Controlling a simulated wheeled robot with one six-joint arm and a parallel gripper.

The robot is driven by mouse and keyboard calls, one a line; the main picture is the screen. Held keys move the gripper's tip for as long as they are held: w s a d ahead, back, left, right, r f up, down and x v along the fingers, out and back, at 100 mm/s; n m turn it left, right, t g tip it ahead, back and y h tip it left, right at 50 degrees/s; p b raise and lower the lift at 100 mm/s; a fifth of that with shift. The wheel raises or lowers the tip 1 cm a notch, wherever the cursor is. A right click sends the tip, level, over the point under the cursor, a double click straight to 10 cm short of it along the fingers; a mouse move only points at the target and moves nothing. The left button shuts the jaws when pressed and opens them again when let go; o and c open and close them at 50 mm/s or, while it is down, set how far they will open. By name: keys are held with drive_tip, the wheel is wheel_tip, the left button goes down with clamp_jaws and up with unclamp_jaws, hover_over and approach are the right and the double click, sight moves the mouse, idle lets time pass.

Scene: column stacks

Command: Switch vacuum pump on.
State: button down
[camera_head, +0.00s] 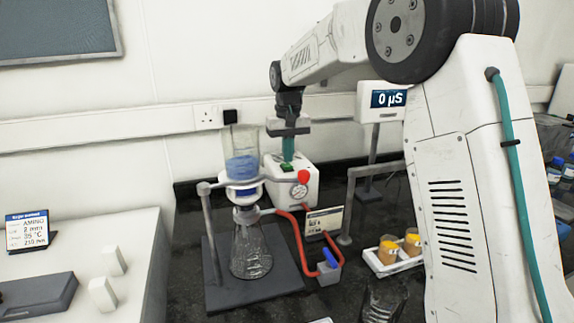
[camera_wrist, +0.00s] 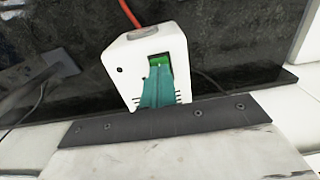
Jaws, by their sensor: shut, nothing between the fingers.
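The vacuum pump is a white box (camera_head: 279,190) at the back of the dark bench, with a gauge and a red knob on its front. It also fills the upper middle of the wrist view (camera_wrist: 128,68). Its green switch (camera_wrist: 159,58) sits in a dark recess on top and shows as a small green patch in the head view (camera_head: 287,168). My gripper (camera_head: 288,158) points down over the pump top, its teal fingers shut and empty. In the wrist view the fingertips (camera_wrist: 158,68) overlap the switch and hide part of it. I cannot tell whether they touch it.
A filter flask (camera_head: 250,257) on a stand is left of and in front of the pump, joined by a red hose (camera_head: 289,219). A white display (camera_head: 389,98) reading 0 µS stands at the right. A tray (camera_head: 378,266) with orange-filled jars is at the front right.

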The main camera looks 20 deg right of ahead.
sight(288, 166)
drive_tip(key=shift+f, duration=0.75)
idle(0.3)
drive_tip(key=shift+r, duration=3.5)
